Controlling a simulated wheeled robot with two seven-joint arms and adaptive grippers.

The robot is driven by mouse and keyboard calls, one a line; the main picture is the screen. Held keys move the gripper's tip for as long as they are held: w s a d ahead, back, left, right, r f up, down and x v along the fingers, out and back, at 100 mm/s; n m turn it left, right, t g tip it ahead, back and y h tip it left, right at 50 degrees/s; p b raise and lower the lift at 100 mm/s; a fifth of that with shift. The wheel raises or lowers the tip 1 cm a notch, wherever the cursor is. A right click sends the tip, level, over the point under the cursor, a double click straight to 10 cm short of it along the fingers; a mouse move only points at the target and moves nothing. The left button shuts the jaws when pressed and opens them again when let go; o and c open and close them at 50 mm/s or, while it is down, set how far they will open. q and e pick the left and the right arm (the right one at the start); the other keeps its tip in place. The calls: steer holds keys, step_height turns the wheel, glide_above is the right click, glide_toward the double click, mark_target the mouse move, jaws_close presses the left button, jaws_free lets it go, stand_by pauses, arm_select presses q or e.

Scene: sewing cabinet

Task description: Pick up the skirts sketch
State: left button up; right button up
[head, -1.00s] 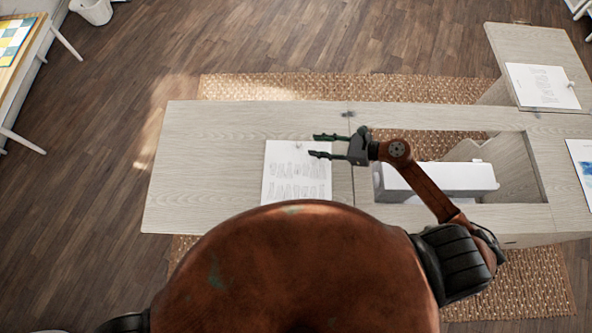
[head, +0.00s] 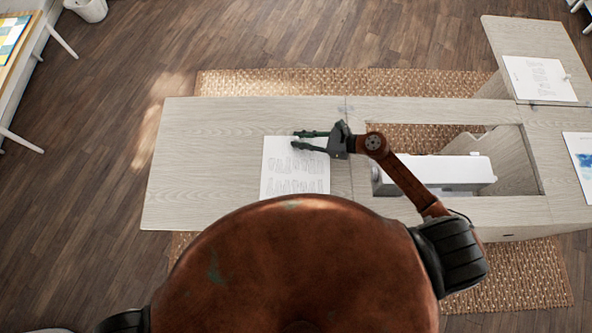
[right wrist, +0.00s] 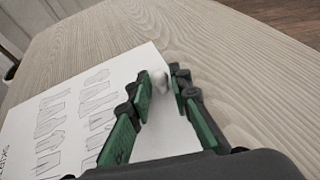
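The skirts sketch (head: 295,180) is a white sheet with rows of grey skirt drawings, lying flat on the pale wooden table. In the right wrist view the sketch (right wrist: 60,120) shows part of its printed title at the left edge. A small whitish knob (right wrist: 160,83) stands near the sheet's edge. My right gripper (head: 298,140) is over the sheet's far edge, fingers pointing left. In the wrist view its green-padded fingers (right wrist: 162,80) stand on either side of the knob, with narrow gaps showing, so it looks open. My left gripper is out of view.
A white sewing machine (head: 440,172) sits in the table's opening to the right. Another sketch sheet (head: 538,80) lies on the far right leaf, and a sheet with blue paint (head: 582,160) at the right edge. The table's left part (head: 205,165) is clear.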

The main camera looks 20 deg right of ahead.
jaws_close()
steer(key=shift+r, duration=0.15)
